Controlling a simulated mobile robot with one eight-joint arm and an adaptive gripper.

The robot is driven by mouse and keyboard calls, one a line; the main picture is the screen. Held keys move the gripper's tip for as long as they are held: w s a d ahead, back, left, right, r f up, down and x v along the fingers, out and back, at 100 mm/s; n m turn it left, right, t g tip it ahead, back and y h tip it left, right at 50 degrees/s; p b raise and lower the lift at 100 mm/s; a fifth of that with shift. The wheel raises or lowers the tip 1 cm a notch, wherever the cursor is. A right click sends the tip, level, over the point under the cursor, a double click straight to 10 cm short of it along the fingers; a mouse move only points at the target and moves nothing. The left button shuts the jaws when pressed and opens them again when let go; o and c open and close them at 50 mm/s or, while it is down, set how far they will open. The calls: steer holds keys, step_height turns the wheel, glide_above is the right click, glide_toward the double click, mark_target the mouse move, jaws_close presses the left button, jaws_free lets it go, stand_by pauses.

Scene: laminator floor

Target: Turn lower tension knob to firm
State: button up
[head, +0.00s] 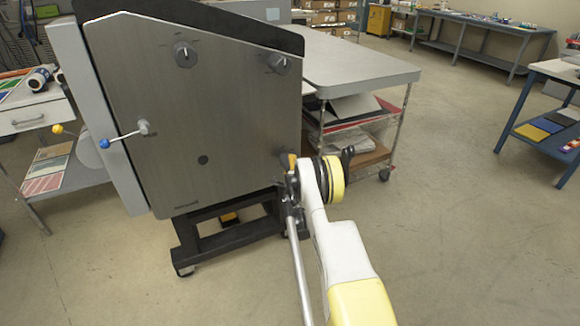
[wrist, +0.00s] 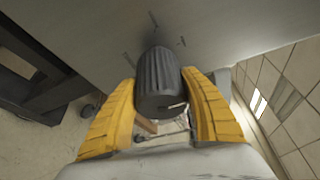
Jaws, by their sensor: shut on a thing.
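The lower tension knob (wrist: 160,80) is a dark grey ribbed cylinder standing out from the laminator's side panel (head: 150,110). In the wrist view it sits between the two yellow fingers of my gripper (wrist: 158,92), which are closed on its sides. Small dark marks show on the panel around the knob, but I cannot read them. In the head view my gripper (head: 291,163) is at the panel's lower right edge, and my wrist hides most of the knob there.
Two more knobs are higher on the panel, one at top middle (head: 186,54) and one at upper right (head: 278,62). A lever with a blue ball (head: 103,144) sticks out at left. A wheeled table (head: 360,68) stands behind.

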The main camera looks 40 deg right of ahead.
steer(key=o, duration=1.2)
steer(key=v, duration=0.7)
steer(key=shift+s, duration=0.25)
steer(key=shift+a+r, duration=0.1)
steer(key=shift+a, duration=0.05)
